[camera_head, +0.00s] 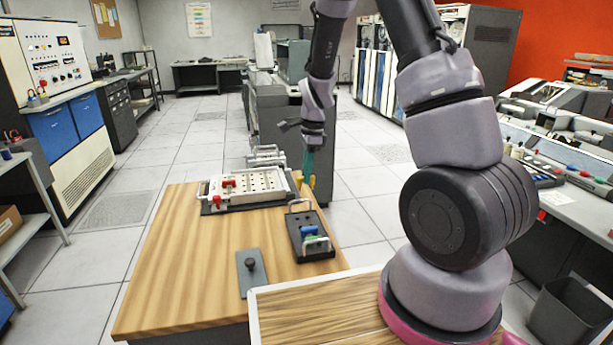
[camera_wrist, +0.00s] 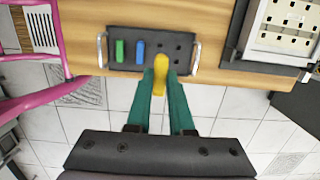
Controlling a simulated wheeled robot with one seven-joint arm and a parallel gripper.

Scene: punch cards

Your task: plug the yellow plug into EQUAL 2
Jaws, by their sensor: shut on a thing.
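My gripper (camera_wrist: 161,85) is shut on the yellow plug (camera_wrist: 160,68), held between its two green fingers. In the head view the gripper (camera_head: 308,172) points down near the far right table corner, with a bit of the yellow plug (camera_head: 312,182) at its tips. The plug appears to be in the air. The pale plugboard panel (camera_head: 262,183) lies to its left on the table, with rows of holes and red plugs or knobs on it. Part of the panel shows at the upper right in the wrist view (camera_wrist: 263,37). The EQUAL 2 label cannot be read.
A black holder (camera_wrist: 113,33) with two metal handles bears a green plug (camera_wrist: 120,50) and a blue plug (camera_wrist: 140,50); its other holes look empty. A grey plate with a black knob (camera_head: 251,265) lies nearer. The left part of the wooden table (camera_head: 180,270) is clear.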

